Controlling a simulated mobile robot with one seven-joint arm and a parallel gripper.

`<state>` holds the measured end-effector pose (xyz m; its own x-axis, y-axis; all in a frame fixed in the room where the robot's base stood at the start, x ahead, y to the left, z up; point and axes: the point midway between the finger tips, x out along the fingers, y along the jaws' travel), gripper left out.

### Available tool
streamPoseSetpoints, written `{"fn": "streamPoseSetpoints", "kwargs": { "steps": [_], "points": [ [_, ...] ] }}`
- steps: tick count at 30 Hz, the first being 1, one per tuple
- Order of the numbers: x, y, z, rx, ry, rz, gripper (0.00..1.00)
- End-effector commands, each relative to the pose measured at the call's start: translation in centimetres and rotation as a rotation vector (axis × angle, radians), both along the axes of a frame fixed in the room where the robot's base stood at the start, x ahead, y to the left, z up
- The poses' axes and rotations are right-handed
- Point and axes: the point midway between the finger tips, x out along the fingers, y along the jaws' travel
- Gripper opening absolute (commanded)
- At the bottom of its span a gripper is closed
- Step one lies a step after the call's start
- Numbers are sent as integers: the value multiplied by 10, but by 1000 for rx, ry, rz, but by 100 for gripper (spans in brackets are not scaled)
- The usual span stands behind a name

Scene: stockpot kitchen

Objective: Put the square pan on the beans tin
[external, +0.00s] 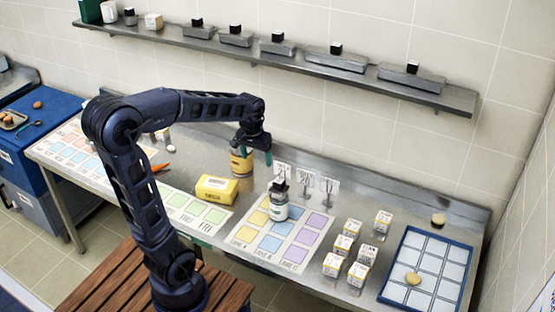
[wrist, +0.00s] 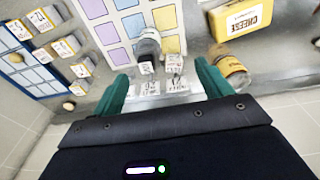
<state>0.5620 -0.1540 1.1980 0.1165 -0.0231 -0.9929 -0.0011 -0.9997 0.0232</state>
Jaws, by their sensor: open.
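No pan is clearly identifiable as the square one; several flat grey metal pieces with black knobs sit on the wall shelf, among them a small one (external: 278,47) and a wide one (external: 411,78). A yellow tin (external: 241,163) stands at the back of the counter, and shows at the right in the wrist view (wrist: 232,70); I cannot read whether it says beans. My gripper (external: 255,158) is open and empty, pointing down just right of that tin in the external view. In the wrist view its green fingers (wrist: 165,85) stand apart, with label cards beyond them.
A dark-lidded jar (external: 274,206) stands on the coloured grid mat (external: 262,243). A yellow cheese box (external: 216,189) lies left of it. Small white cards (external: 305,182) stand at the back. Several white boxes (external: 343,245) and a blue-rimmed tray (external: 425,270) are at right.

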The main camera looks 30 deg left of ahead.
Motion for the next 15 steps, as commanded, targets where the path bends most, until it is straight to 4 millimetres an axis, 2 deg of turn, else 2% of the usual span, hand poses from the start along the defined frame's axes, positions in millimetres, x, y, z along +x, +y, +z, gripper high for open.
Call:
{"fn": "streamPoseSetpoints", "kwargs": {
  "steps": [1,6,15],
  "points": [
    [-13,8,7,-2,-22,4,78],
    [-52,28,22,-5,-82,4,78],
    [-122,57,33,2,-189,6,78]
  ]
}}
